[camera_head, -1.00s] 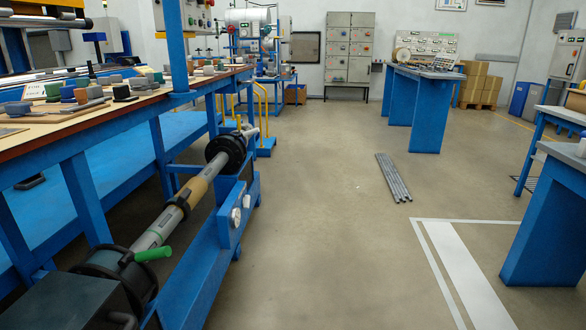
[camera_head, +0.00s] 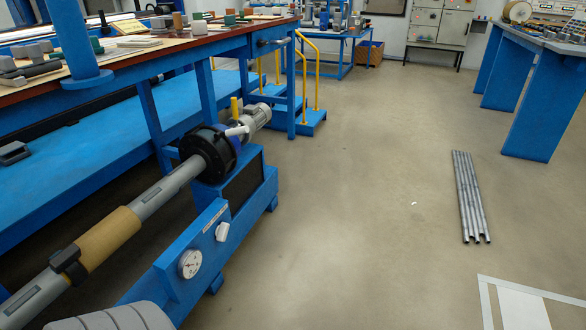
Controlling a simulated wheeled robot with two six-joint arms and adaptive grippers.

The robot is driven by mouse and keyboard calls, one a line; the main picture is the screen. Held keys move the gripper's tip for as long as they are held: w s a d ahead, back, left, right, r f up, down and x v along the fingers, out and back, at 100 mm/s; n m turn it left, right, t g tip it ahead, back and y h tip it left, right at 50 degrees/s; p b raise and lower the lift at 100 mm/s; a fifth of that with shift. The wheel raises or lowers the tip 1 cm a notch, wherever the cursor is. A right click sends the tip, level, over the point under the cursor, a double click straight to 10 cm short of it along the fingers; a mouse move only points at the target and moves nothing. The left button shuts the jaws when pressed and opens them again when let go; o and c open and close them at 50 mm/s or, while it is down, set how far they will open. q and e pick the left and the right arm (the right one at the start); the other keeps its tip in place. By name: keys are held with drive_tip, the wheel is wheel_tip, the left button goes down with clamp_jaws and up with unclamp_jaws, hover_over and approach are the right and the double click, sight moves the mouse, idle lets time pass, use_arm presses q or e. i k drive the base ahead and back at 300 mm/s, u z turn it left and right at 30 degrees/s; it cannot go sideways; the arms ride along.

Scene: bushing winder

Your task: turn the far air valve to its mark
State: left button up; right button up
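The blue winder (camera_head: 245,195) stands at lower left, with a long grey mandrel (camera_head: 165,190) running away from me into a black far chuck (camera_head: 208,152). I cannot tell which of these is the far air valve, and no mark can be made out. Neither gripper is in view.
A blue workbench (camera_head: 120,65) with small parts runs along the left. Yellow rails (camera_head: 317,75) stand on a blue step past the winder. Grey rods (camera_head: 467,195) lie on the floor at right. The floor between winder and rods is clear.

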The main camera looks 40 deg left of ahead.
sight(222, 230)
drive_tip(key=u, duration=0.05)
drive_tip(key=i, duration=1.4)
drive_tip(key=u, duration=0.8)
drive_tip(key=i, duration=0.85)
drive_tip(key=u, duration=1.55)
drive_tip(key=i, duration=0.85)
drive_tip(key=u, duration=0.65)
